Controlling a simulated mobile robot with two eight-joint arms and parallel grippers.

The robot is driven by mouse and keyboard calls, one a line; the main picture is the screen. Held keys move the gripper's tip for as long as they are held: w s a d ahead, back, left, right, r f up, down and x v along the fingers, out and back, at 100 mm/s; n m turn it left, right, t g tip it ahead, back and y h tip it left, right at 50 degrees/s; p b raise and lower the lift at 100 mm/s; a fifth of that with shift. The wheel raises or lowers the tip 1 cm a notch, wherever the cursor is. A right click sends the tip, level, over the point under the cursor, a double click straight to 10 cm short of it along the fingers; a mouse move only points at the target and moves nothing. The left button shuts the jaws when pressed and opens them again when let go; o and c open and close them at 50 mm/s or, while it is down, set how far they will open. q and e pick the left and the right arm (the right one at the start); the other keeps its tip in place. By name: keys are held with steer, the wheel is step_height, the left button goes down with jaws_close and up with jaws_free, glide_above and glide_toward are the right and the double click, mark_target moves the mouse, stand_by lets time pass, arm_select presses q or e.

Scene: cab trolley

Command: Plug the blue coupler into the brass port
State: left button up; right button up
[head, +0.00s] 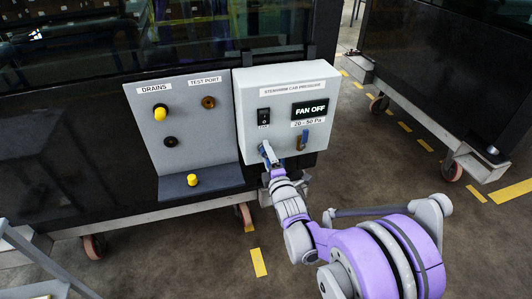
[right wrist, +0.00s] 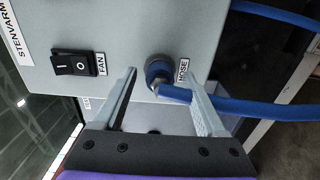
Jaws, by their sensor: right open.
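The blue coupler (right wrist: 159,68) sits at the box face beside the HOSE label, with a blue hose (right wrist: 250,108) running from it to the right in the right wrist view. My right gripper (right wrist: 166,88) is open, one finger on each side of the coupler and hose end, not closed on them. In the head view my right gripper (head: 266,150) is at the lower left of the box front and hides most of the coupler. The brass port (head: 208,102) is on the grey panel (head: 205,135) under the TEST PORT label. My left gripper is not in view.
The pale control box (head: 247,110) has a fan switch (right wrist: 75,63) and a FAN OFF display (head: 310,109). Blue hose (head: 304,137) hangs at a brown hook on its front. The panel also bears yellow caps (head: 160,113) and a dark port (head: 170,141); a lower ledge (head: 215,178) juts out.

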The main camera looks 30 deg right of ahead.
jaws_close()
stand_by(0.5)
steer(key=shift+s, duration=0.15)
steer(key=shift+v, duration=2.9)
steer(key=shift+a+f, duration=0.1)
steer(key=shift+a, duration=0.05)
